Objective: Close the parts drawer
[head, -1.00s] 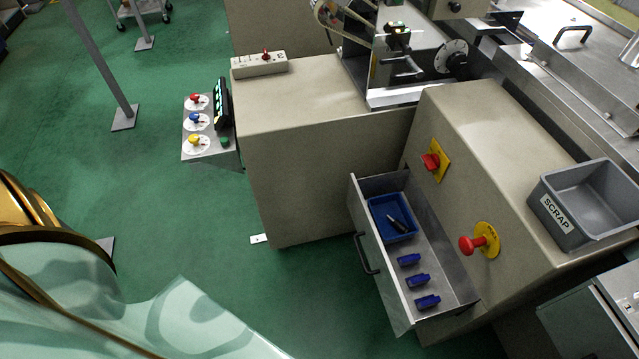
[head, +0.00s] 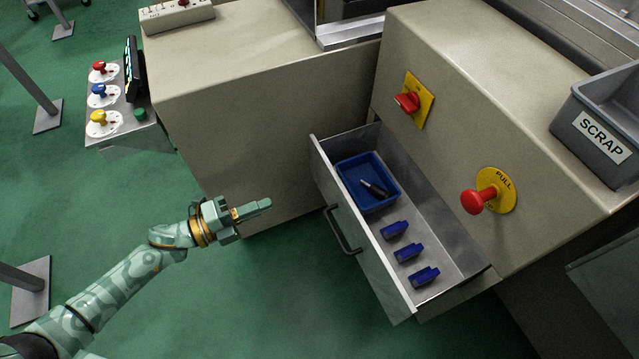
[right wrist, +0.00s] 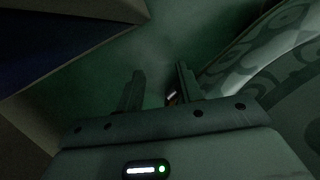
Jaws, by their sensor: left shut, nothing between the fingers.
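The grey metal parts drawer (head: 360,250) is pulled out of the beige machine cabinet in the head view, with a dark bar handle (head: 342,232) on its front. Inside lie a blue tray (head: 352,188) holding a dark pen-like tool and several small blue parts (head: 408,252). My left gripper (head: 262,206) is shut and empty, left of the drawer front and apart from it and from the handle. My right gripper (right wrist: 155,88) shows only in the right wrist view; its two fingers stand apart over dark green floor, with nothing visible between them.
A red pull knob (head: 478,202) and a red switch (head: 408,103) stick out from the cabinet face above the drawer. A grey scrap bin (head: 600,125) sits on top at right. A control panel (head: 112,105) stands at left. Green floor in front of the drawer is clear.

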